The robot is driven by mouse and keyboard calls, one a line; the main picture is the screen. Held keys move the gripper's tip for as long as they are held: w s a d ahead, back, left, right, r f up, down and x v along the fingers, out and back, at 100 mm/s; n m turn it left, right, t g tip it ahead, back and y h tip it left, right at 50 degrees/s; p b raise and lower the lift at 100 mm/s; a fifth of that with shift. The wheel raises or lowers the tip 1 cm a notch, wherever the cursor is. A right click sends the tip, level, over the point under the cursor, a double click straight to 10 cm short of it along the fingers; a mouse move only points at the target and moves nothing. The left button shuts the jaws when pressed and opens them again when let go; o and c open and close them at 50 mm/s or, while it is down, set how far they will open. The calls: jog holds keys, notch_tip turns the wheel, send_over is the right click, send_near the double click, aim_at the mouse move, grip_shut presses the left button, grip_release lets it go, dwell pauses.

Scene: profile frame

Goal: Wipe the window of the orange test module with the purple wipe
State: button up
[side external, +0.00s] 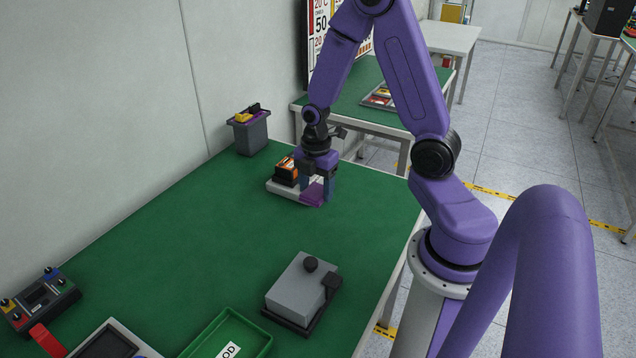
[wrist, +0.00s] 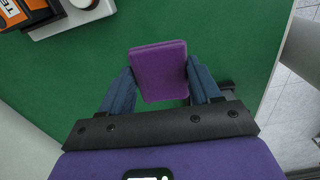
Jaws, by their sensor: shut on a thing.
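The purple wipe (side external: 313,194) is a flat purple pad. My gripper (side external: 318,188) is shut on it near the far end of the green table. In the wrist view the wipe (wrist: 160,70) sits between the two blue fingers, its flat face toward the camera. The orange test module (side external: 287,166) is a small orange and black box just left of my gripper. It shows only in part at the top left of the wrist view (wrist: 24,10), apart from the wipe. Its window cannot be made out.
A pale base plate (side external: 276,187) lies by the module. A grey bin (side external: 250,135) stands at the back left. A grey box with a black knob (side external: 302,282), a green tray (side external: 208,340) and a control box (side external: 42,300) are nearer the camera. The table's middle is clear.

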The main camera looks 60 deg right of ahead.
jog(key=w+d+r, duration=0.3)
jog(key=w+d, duration=0.5)
jog(key=w, duration=0.1)
jog(key=w+d+r, duration=0.3)
jog(key=w+d, duration=0.6)
jog(key=shift+a+f, duration=0.1)
jog(key=shift+f, duration=2.9)
jog(key=shift+s+f, duration=0.3)
jog(key=shift+f, duration=0.2)
jog(key=shift+s+f, duration=0.25)
jog(key=shift+f, duration=0.25)
jog(key=shift+c, duration=0.4)
jog(key=shift+s, duration=1.6)
jog(key=shift+w+r, duration=0.1)
jog(key=shift+w, duration=2.1)
notch_tip(320, 180, up, 8)
jog(key=shift+r, duration=0.1)
jog(key=shift+f, duration=0.2)
